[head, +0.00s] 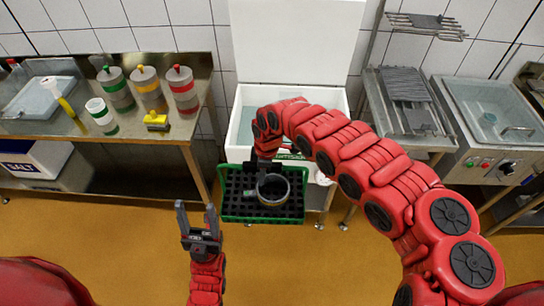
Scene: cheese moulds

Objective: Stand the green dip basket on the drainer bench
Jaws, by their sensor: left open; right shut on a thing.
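The green dip basket (262,219) hangs in mid-air in front of the white tub, roughly level. It has a dark grid floor, and a round grey ring-shaped mould (273,190) shows in it. My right gripper (262,172) is shut on the basket at its upper middle; the exact grip is partly hidden by my wrist. My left gripper (197,217) is open and empty, pointing up, to the left of the basket and apart from it. What looks like the drainer bench (373,88) is a narrow steel bench right of the tub, with a dark ribbed piece on it.
The white tub (236,125) with its lid raised stands behind the basket. A steel table (150,128) at the left holds several weighted moulds, a yellow block and a tray. A steel vat (490,110) stands at the right. A wall rack (428,24) hangs above the bench.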

